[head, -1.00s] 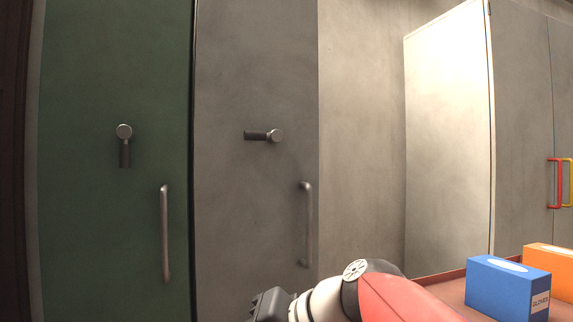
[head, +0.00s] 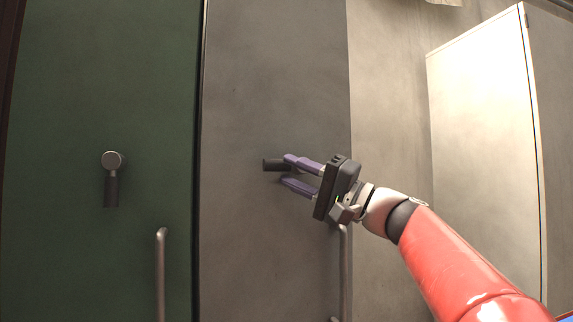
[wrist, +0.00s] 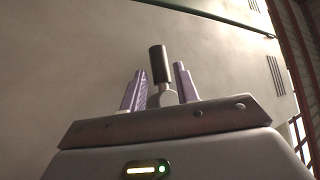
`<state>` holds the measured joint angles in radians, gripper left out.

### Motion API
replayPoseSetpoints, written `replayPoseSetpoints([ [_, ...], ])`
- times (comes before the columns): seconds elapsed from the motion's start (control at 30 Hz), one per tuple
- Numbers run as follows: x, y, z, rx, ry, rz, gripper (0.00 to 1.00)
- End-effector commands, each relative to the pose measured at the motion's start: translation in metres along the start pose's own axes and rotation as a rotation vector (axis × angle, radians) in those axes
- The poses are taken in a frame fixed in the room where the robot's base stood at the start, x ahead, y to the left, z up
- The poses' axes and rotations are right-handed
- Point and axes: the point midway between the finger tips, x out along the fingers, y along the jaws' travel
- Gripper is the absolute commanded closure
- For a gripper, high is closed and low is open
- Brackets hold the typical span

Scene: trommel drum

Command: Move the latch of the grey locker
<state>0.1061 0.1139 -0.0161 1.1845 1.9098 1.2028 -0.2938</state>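The grey locker (head: 270,250) has a latch (head: 274,165) with a dark grip lying level, its end pointing left. My gripper (head: 289,170) reaches in from the right, its two purple fingers open and apart. In the head view the upper finger covers the latch's round hub. In the wrist view the latch (wrist: 158,62) stands between the two fingertips (wrist: 160,80), its dark grip reaching beyond them.
The locker's vertical pull handle (head: 346,275) is just below my gripper, partly hidden by it. A green locker (head: 60,230) with its own latch (head: 111,180) hanging down stands to the left. A pale cabinet (head: 485,140) stands at the right.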

Motion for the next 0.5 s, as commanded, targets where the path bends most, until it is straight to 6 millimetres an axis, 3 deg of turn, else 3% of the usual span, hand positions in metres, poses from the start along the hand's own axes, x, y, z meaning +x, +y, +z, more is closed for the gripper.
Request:
replayPoseSetpoints([
  [0.2,0.022,0.0,0.0,0.002,0.0,0.0,0.69],
  [0.5,0.024,0.001,0.0,0.001,0.001,0.001,0.69],
])
